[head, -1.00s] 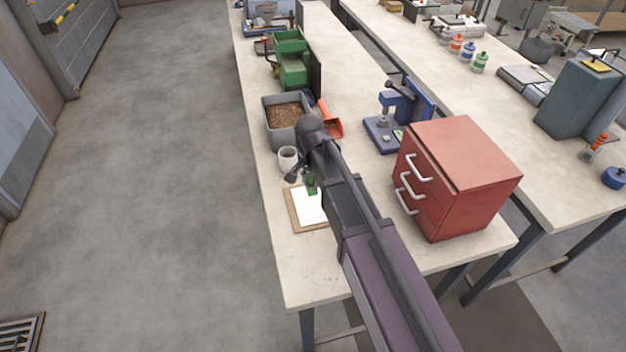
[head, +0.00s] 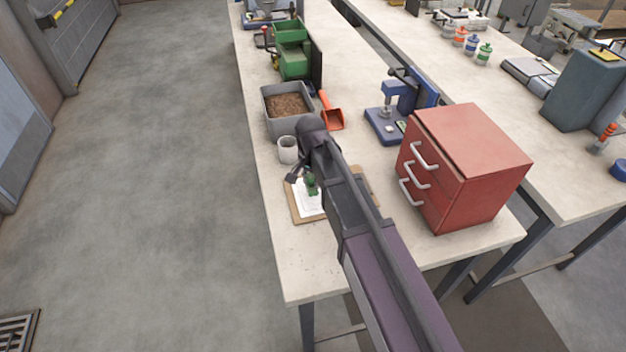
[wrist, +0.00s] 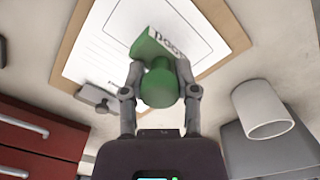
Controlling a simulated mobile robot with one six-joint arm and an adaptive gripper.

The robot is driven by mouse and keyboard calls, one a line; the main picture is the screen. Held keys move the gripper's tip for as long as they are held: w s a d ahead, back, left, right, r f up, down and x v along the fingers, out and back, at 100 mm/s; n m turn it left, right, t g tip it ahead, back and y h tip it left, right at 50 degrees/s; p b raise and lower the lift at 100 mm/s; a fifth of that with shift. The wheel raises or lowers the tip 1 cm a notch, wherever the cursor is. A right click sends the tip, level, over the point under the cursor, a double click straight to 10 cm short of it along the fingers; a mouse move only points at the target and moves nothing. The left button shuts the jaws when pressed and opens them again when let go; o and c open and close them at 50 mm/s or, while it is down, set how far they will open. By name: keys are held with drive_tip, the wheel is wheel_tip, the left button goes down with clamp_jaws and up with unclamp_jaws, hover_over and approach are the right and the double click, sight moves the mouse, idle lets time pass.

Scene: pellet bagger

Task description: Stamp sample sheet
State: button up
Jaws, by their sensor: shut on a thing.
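My gripper (wrist: 160,70) is shut on a green stamp (wrist: 150,45) with a pale lettered label, partly upside down in the wrist view. The stamp also shows in the head view (head: 312,186), in front of the sheet. A white sample sheet (wrist: 98,62) with ruled lines and a printed box lies on a brown clipboard (head: 300,219). The stamp is over the sheet and hides part of the box. I cannot tell whether it touches the paper. My arm hides the middle of the clipboard in the head view.
A white cup (head: 287,150) stands just beyond the clipboard, beside a grey bin (head: 268,120) of brown pellets. An orange scoop (head: 331,117) and a blue press (head: 385,125) are farther back. A red drawer cabinet (head: 470,160) stands at right. The table's near end is clear.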

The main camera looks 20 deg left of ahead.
drive_tip(key=shift+f+b, duration=0.45)
drive_tip(key=shift+f, duration=0.2)
drive_tip(key=shift+f+b, duration=0.5)
idle(2.4)
drive_tip(key=shift+r, duration=0.1)
drive_tip(key=shift+r+p, duration=3.45)
drive_tip(key=shift+p, duration=0.1)
